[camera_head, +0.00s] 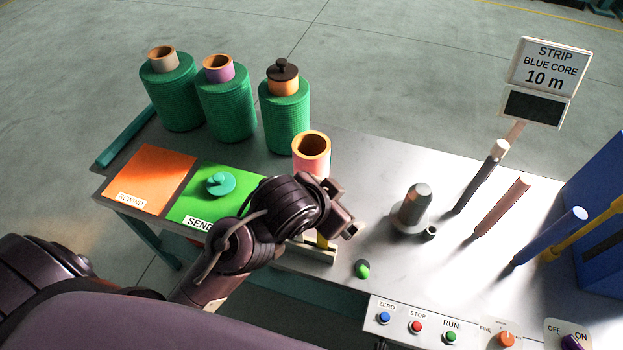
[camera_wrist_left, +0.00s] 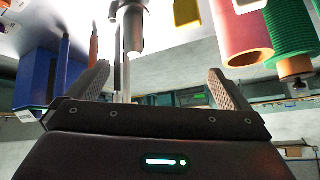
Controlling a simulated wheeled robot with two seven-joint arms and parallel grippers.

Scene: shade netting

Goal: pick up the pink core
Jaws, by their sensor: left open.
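The pink core (camera_head: 311,168) stands upright on the table in the head view, a hollow tube with a tan inside; my left wrist hides its lower part. In the left wrist view the pink core (camera_wrist_left: 240,32) shows at upper right, beyond the right finger and outside the jaws. My left gripper (camera_head: 350,214) is in front of the core and slightly right of it in the head view. Its two fingers are spread and empty in the left wrist view (camera_wrist_left: 158,78). My right gripper is not in either view.
Several green rolls (camera_head: 227,108) stand along the back left. Orange (camera_head: 150,175) and green (camera_head: 190,205) mats lie at left. A grey spindle (camera_head: 412,208) and upright rods (camera_head: 502,207) stand at right. Buttons (camera_head: 416,327) line the front. A sign (camera_head: 548,67) reads "STRIP BLUE CORE 10 m".

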